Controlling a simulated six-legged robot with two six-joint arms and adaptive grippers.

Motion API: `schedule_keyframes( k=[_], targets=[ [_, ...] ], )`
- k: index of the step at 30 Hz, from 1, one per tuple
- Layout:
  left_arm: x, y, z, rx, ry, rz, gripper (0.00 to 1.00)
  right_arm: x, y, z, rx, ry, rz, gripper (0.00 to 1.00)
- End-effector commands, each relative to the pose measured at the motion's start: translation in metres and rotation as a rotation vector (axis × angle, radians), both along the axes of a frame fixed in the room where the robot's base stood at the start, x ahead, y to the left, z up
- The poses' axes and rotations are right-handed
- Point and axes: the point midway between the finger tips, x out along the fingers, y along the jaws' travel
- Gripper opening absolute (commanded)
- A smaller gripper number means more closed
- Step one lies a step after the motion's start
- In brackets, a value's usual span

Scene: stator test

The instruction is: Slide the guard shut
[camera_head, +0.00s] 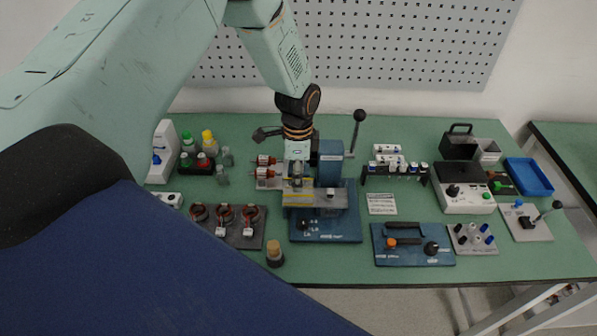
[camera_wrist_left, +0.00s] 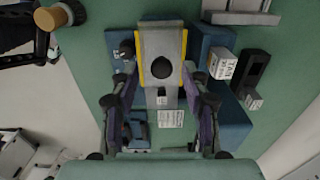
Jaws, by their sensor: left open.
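The stator test stand is a blue machine on a blue base plate (camera_head: 335,235), with a tall blue post (camera_head: 331,160) and a black-knobbed lever (camera_head: 358,130). Its guard shows as a pale plate with yellow edges (camera_wrist_left: 161,42) in the wrist view, with a dark round knob (camera_wrist_left: 161,69) on it. In the head view the yellow edging (camera_head: 297,199) shows just below my left gripper (camera_head: 298,172). My left gripper's fingers also show in the wrist view (camera_wrist_left: 162,80), spread apart on both sides of the plate. Contact cannot be told. My right gripper is not in view.
Several stators stand on a dark tray (camera_head: 240,236) at left, near a cork-topped jar (camera_head: 274,256). A blue fixture (camera_head: 410,255), a vial rack (camera_head: 395,178), a grey meter box (camera_head: 465,199) and a blue bin (camera_head: 528,176) stand at right. The front table strip is mostly clear.

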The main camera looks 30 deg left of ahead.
Motion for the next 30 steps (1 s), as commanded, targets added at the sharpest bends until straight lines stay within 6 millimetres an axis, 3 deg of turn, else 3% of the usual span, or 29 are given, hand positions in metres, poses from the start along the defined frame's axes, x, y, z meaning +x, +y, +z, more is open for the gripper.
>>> schedule_keyframes(
  k=[7, 23, 30],
  targets=[
    [0.0021, 0.0, -0.0006, 0.0, 0.0, -0.001, 0.45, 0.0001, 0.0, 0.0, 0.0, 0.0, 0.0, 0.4],
    [0.0015, 0.0004, -0.0007, 0.0, 0.001, 0.0, 0.0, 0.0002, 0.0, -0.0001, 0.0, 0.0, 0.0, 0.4],
    [0.0011, 0.0005, -0.0009, 0.0, 0.004, -0.001, 0.0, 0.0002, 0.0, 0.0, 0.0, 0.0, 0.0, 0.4]
  ],
)
